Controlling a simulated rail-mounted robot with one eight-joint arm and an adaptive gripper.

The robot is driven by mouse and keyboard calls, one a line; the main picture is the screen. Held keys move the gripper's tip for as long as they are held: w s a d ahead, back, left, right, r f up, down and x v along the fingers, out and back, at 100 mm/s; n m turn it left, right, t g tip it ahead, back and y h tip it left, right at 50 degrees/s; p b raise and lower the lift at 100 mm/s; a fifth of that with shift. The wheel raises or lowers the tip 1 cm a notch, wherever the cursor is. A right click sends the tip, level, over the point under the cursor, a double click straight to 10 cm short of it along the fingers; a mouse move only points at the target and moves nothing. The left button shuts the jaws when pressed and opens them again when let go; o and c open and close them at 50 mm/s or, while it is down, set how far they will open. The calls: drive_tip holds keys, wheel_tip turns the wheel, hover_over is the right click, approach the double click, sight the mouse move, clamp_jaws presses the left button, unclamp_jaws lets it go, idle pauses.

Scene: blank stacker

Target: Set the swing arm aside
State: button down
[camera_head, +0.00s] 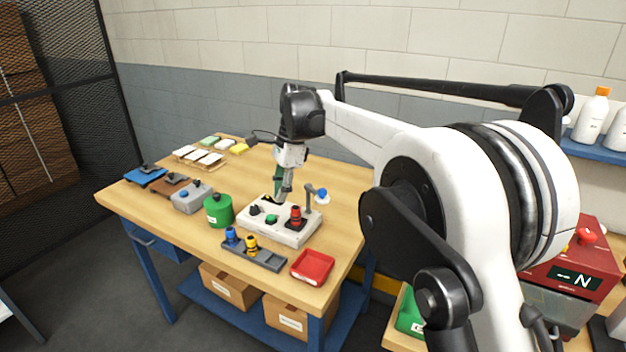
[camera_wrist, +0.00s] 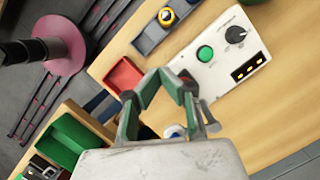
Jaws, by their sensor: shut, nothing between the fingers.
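A white control box (camera_head: 270,232) stands on the wooden bench, with a green button, a black knob and a red-topped piece on a black base. It also shows in the wrist view (camera_wrist: 222,75). A grey post with a short arm and a blue-and-white end, which looks like the swing arm (camera_head: 319,193), rises at the box's right back. In the wrist view a blue-and-white piece (camera_wrist: 175,131) shows partly behind my fingers. My gripper (camera_head: 279,198) is shut and empty, pointing down over the box's back; its fingertips meet in the wrist view (camera_wrist: 166,76). Contact with the swing arm cannot be told.
A red tray (camera_head: 312,266) and a grey rack (camera_head: 262,259) with blue and yellow pieces lie in front. A green canister (camera_head: 218,209) and a grey box (camera_head: 192,197) stand left. Small blocks lie at the back left. A red machine (camera_head: 575,262) stands right. Bench behind the box is clear.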

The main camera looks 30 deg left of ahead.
sight(317, 200)
wheel_tip(317, 200, up, 7)
drive_tip(key=d+n+t+h+p, duration=0.3)
drive_tip(key=t+p, duration=0.1)
drive_tip(key=t, duration=0.3)
drive_tip(key=shift+w+d+f+p, duration=0.2)
drive_tip(key=shift+w+d+f, duration=0.15)
drive_tip(key=shift+w+f, duration=1.05)
drive_tip(key=shift+w+d+f+p, duration=0.3)
drive_tip(key=shift+w+f, duration=0.85)
drive_tip(key=shift+f, duration=0.5)
drive_tip(key=shift+w+d+f+p, duration=0.15)
drive_tip(key=shift+w+d+f, duration=0.25)
drive_tip(key=shift+w+f, duration=1)
drive_tip(key=shift+s+f, duration=0.15)
